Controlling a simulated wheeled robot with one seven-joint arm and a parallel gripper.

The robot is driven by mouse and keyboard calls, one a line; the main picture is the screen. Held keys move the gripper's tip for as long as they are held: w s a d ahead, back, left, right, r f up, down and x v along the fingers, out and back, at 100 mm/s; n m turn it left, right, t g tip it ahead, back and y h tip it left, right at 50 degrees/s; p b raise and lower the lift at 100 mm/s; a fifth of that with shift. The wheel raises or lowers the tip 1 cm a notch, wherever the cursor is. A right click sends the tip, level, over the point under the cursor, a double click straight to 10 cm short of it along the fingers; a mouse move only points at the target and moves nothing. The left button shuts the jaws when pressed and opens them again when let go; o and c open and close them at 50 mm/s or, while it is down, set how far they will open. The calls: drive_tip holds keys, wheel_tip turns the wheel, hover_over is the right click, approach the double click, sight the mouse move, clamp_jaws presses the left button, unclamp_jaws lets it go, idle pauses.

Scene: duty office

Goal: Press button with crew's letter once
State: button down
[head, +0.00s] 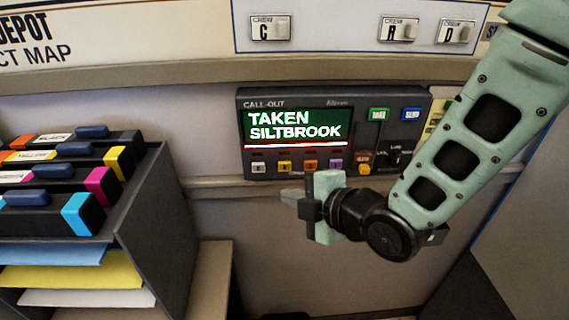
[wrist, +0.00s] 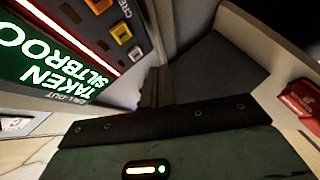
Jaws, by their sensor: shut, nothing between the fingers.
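The dark call-out panel (head: 340,98) is on the wall, and its green display (head: 295,125) reads "TAKEN SILTBROOK". Below the display is a row of small buttons: white (head: 258,167), yellow (head: 284,166), orange (head: 310,165) and purple (head: 335,164); their letters are too small to read. My gripper (head: 288,196) is shut and empty, just below this row. In the wrist view my gripper (wrist: 155,88) shows beside the panel, with the yellow button (wrist: 122,32) and the orange button (wrist: 98,5) above it to the left. I cannot tell whether it touches anything.
Above the panel, crew tags C (head: 270,29), R (head: 398,30) and D (head: 455,33) sit on a board. Green (head: 378,114) and blue (head: 411,114) buttons are at the panel's right.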

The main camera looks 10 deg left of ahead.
sight(279, 171)
drive_tip(key=shift+w+a, duration=0.25)
drive_tip(key=shift+w, duration=0.65)
drive_tip(key=shift+w+a, duration=0.2)
drive_tip(key=shift+w, duration=0.75)
drive_tip(key=shift+w+a, duration=0.25)
drive_tip(key=shift+w, duration=0.65)
drive_tip(key=shift+w, duration=0.1)
drive_tip(key=shift+w+a, duration=0.1)
drive_tip(key=shift+w, duration=0.2)
drive_tip(key=shift+w+a, duration=0.1)
drive_tip(key=shift+w, duration=0.3)
idle(0.4)
drive_tip(key=shift+s+b, duration=0.1)
drive_tip(key=shift+b, duration=0.2)
drive_tip(key=shift+s+d+b, duration=0.2)
drive_tip(key=shift+s+b, duration=0.2)
drive_tip(key=shift+s, duration=0.3)
